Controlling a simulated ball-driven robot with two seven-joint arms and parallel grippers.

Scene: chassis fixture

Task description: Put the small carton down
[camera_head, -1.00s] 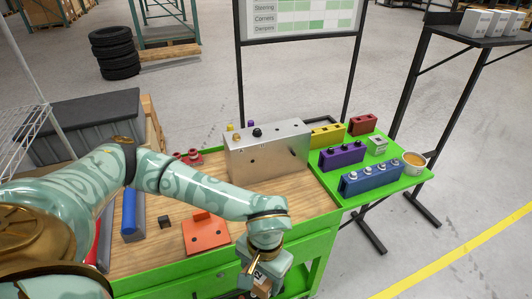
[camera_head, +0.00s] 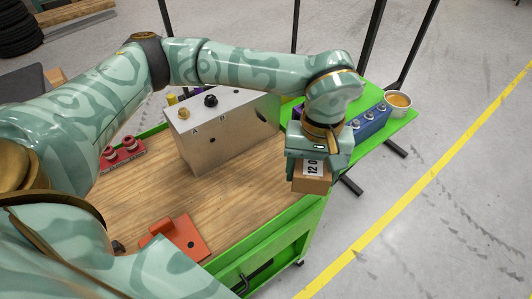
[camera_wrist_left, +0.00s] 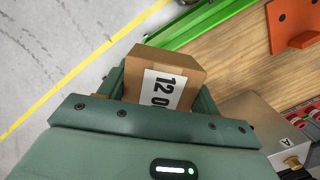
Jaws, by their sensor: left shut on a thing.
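The small carton (camera_head: 312,177) is a brown box with a white label reading "12 0". It also shows in the left wrist view (camera_wrist_left: 178,66), between the two fingers. In the left wrist view my left gripper (camera_wrist_left: 160,88) has a finger on each side of the carton. I cannot tell how high the carton is above the wood. My right gripper is not in view.
A metal box (camera_head: 222,138) stands on the wooden bench top (camera_head: 215,200). An orange bracket (camera_head: 183,240) lies near the front, and a red fixture (camera_head: 122,158) sits at left. A blue block (camera_head: 372,124) and a cup (camera_head: 397,102) are on the green side shelf.

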